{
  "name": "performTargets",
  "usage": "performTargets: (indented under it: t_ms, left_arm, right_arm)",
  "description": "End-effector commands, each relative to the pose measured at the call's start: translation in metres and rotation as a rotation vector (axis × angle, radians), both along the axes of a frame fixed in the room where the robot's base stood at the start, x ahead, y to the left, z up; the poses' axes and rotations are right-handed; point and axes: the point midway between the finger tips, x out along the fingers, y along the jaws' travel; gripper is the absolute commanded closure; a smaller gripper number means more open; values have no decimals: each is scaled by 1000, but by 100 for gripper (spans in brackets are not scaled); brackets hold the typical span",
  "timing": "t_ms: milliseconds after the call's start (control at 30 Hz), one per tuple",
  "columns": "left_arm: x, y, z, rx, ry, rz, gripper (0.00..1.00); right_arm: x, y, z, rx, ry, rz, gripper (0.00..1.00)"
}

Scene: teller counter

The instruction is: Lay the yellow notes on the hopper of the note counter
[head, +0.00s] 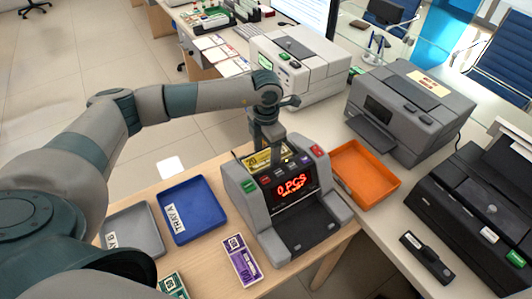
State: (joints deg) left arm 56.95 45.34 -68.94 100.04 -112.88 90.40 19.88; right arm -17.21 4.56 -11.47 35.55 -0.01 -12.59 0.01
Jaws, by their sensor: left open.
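The note counter (248,211) is a grey and black machine on the wooden desk, with a red display that reads 0 PCS. The yellow notes (254,163) lie at the top of the counter, on its hopper at the back. My left gripper (275,160) points down over the hopper, open, right at the notes. It hides part of them, and I cannot tell whether its fingers touch them. My right gripper is not in view.
A blue tray (192,211) and a grey tray (135,232) lie left of the counter. Purple notes (241,260) and green notes (173,286) lie in front. An orange tray (364,174) sits on the right, near grey and black machines (411,109).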

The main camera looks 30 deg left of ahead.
Motion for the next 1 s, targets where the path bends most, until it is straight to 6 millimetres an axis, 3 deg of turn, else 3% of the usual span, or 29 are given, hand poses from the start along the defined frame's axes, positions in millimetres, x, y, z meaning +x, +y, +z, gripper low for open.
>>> performTargets:
  t_ms: [267,733,1000]
  left_arm:
    - [1,0,20,0,-4,0,35]
    - [1,0,100,0,-4,-1,35]
    - [0,0,121,0,-1,0,35]
  right_arm:
    - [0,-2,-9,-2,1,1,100]
    - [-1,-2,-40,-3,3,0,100]
    - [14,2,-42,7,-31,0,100]
